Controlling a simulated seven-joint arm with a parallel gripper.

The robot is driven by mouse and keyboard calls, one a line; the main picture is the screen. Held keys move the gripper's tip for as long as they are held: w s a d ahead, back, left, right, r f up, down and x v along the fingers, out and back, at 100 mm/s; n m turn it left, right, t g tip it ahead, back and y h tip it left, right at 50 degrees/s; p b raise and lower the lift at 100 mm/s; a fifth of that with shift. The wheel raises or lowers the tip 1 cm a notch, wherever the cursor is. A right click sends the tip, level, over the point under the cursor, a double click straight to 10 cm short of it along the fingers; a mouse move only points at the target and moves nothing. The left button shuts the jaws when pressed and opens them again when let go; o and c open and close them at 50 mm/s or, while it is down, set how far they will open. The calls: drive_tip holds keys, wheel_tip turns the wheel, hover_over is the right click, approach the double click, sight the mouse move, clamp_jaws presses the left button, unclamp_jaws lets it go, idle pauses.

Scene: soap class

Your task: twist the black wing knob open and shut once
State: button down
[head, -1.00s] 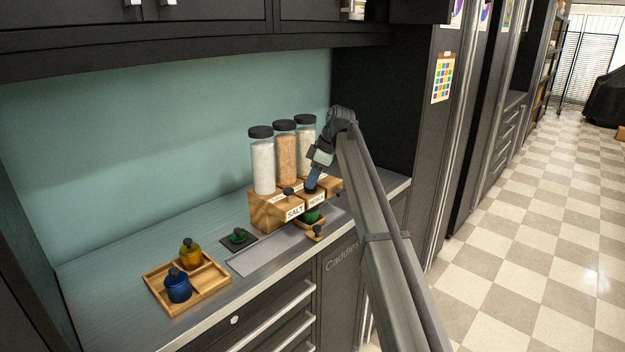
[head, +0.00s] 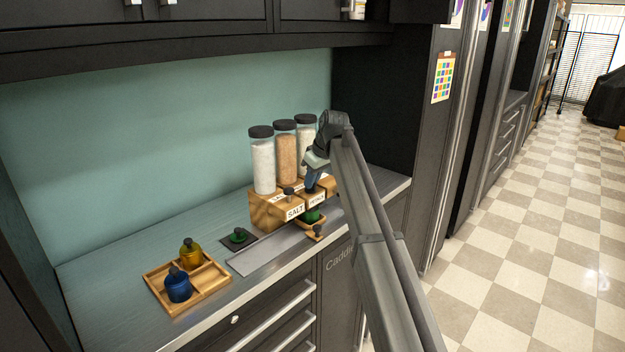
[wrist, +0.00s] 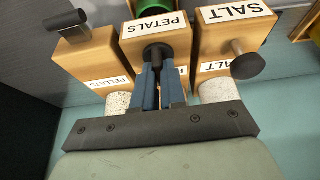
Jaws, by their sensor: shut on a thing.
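The black knob (wrist: 157,52) stands on the front of the wooden block labelled PETALS (wrist: 157,27) in the wrist view. My gripper (wrist: 158,70) is shut on it, with a blue finger on each side. The fingers hide most of the knob, so its shape and turn angle are unclear. In the head view my gripper (head: 311,183) is at the wooden dispenser (head: 265,212), in front of the PETALS label. A bar-shaped black knob (wrist: 68,24) is on the PELLETS block, and a round-headed dark knob (wrist: 247,66) is on the SALT block.
Tall clear jars with black lids (head: 285,150) stand on the dispenser. A green jar (head: 311,215) sits below PETALS. A wooden tray (head: 212,290) holds blue and yellow jars at the left. Another green item (head: 238,236) lies on a dark pad.

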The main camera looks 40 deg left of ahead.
drive_tip(key=m+t, duration=0.1)
drive_tip(key=m, duration=0.2)
drive_tip(key=m+t+h, duration=0.1)
drive_tip(key=m, duration=0.3)
drive_tip(key=shift+s+a+t, duration=0.1)
drive_tip(key=shift+s+t, duration=0.1)
drive_tip(key=shift+t, duration=0.1)
idle(0.4)
drive_tip(key=c, duration=1.2)
unclamp_jaws()
drive_tip(key=shift+r, duration=0.1)
drive_tip(key=v, duration=1.3)
drive_tip(key=shift+r, duration=0.3)
